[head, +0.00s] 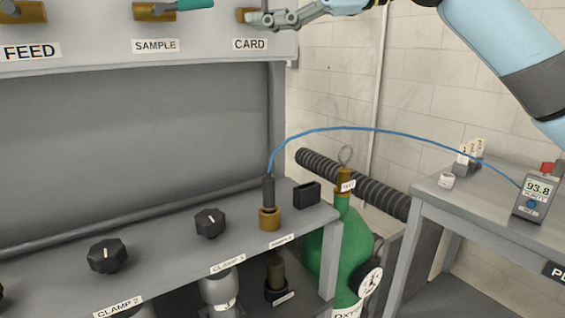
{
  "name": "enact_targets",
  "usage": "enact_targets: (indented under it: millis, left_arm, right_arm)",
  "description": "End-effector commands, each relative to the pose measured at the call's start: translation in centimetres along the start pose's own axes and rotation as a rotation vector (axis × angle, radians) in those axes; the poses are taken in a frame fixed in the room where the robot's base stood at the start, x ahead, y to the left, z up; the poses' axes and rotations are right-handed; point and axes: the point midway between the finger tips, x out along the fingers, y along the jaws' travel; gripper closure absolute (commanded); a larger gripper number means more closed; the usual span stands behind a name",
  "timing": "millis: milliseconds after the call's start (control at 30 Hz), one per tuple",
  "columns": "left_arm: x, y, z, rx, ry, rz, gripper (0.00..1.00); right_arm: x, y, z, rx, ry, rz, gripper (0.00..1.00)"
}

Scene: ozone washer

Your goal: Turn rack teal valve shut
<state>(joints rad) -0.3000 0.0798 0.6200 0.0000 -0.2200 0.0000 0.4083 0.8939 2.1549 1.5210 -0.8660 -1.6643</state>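A teal valve handle (196,4) sticks out to the right from a brass valve body (150,11) above the SAMPLE label, at the top edge of the head view. Its upper part is cut off by the frame. My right gripper (262,19) reaches in from the upper right, its fingertips at or just in front of the brass fitting (244,15) above the CARD label. It is to the right of the teal handle and apart from it. The fingers overlap from this side, so their gap is hidden. My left gripper is out of view.
Another brass fitting (23,10) sits above FEED. Below are black knobs (210,222) on a grey shelf and a brass port with a blue cable (345,130) running to a meter (537,198). A green oxygen cylinder (325,240) stands between shelf and side table (470,215).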

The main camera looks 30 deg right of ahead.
Motion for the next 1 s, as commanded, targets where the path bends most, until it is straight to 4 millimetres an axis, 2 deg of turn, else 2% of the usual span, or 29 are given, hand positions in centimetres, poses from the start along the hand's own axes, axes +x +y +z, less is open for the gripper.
enact_targets:
  millis: [133, 367, 1000]
  left_arm:
    - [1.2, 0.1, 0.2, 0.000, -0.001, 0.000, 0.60]
    - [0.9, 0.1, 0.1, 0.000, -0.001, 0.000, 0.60]
    - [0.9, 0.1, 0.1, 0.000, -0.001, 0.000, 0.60]
  right_arm:
    - [-1.4, -0.3, 0.1, -0.001, -0.004, -0.007, 0.59]
    - [-0.3, -3.8, 0.0, 0.098, -0.023, -0.059, 0.59]
    - [1.4, -16.5, -0.3, 0.445, -0.181, -0.232, 0.59]
